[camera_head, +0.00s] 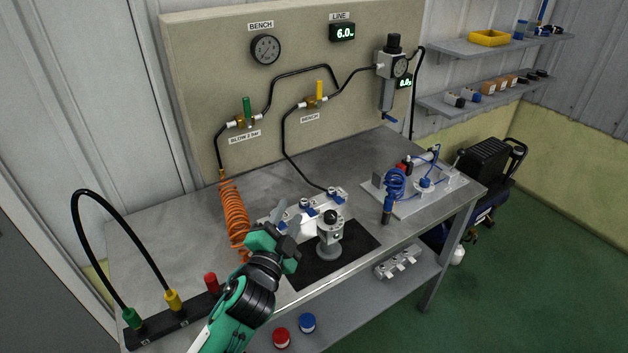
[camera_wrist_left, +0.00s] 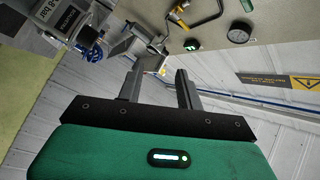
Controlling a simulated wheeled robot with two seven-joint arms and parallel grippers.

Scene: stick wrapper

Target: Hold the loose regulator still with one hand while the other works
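The loose regulator (camera_head: 329,234), a grey body with a black knob and a round foot, stands upright on a black mat (camera_head: 365,242) on the bench. My left gripper (camera_head: 287,218) is just left of it in the head view, its fingers raised beside a white and blue fitting block (camera_head: 312,209). In the left wrist view the two fingers (camera_wrist_left: 159,70) are spread apart with nothing held between them. I see a clear gap between the gripper and the regulator in the head view. My right gripper is not in view.
An orange coiled hose (camera_head: 234,215) hangs left of my gripper. A plate with a blue coil (camera_head: 396,184) stands right of the mat. A hose rack (camera_head: 180,318) lies at front left. A panel (camera_head: 215,70) with gauges and valves rises behind. The bench's front right is mostly clear.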

